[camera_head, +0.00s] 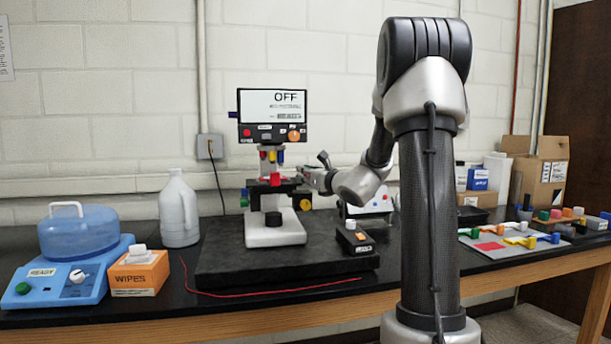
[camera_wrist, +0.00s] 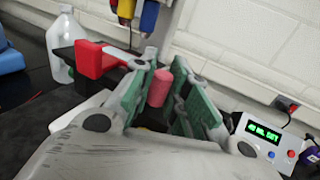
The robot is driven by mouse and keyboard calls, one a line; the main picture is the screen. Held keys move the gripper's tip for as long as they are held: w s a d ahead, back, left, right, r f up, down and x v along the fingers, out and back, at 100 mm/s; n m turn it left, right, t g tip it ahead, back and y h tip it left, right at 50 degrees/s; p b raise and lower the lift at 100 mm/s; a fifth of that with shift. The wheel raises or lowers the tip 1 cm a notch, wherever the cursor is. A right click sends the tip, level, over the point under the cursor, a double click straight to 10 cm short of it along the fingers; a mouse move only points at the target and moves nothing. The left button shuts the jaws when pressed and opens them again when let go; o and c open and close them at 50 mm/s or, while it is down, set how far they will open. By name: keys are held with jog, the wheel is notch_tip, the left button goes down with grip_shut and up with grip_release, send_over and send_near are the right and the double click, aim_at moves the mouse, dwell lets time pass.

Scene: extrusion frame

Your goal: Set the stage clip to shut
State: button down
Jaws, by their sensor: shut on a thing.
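The microscope (camera_head: 270,215) stands on a dark slab, with a red part (camera_head: 275,179) on its black stage. In the wrist view, a red block-shaped clip part (camera_wrist: 95,59) sits on the dark stage at left. A pinkish-red upright peg (camera_wrist: 160,88) stands between the green finger pads of my gripper (camera_wrist: 158,95). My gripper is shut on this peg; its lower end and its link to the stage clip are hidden. In the head view, my gripper (camera_head: 318,179) reaches the stage's right side. I cannot tell the clip's setting.
The microscope's screen (camera_head: 273,115) reads OFF. Coloured objectives (camera_head: 271,156) hang close above the stage. A white jug (camera_head: 179,210), a wipes box (camera_head: 138,272) and a blue device (camera_head: 70,285) stand at left. A white box with a green display (camera_wrist: 265,135) is near my gripper.

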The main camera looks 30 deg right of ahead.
jog(key=n+g+y, duration=0.1)
jog(key=y, duration=0.1)
jog(key=d+n+y, duration=0.1)
jog(key=n+y, duration=0.1)
jog(key=y, duration=0.1)
jog(key=w+d+n+g+y, duration=0.1)
jog(key=n+y, duration=0.1)
jog(key=shift+g+y, duration=0.3)
jog(key=n+g+y, duration=0.2)
jog(key=g+y, duration=0.1)
jog(key=w+n+g+y, duration=0.1)
jog(key=n+y, duration=0.1)
jog(key=shift+w+d+f, duration=0.1)
jog(key=shift+d, duration=0.25)
jog(key=shift+w+d+n+g+y, duration=0.1)
jog(key=shift+w+n+g+y, duration=0.1)
jog(key=shift+n+g+y, duration=0.35)
jog(key=shift+w+n+g+y, duration=0.15)
jog(key=shift+n+g+y, duration=0.1)
jog(key=shift+n+g, duration=0.55)
jog(key=shift+g, duration=0.45)
jog(key=c, duration=1.4)
grip_release()
jog(key=shift+o, duration=0.2)
jog(key=v, duration=1.2)
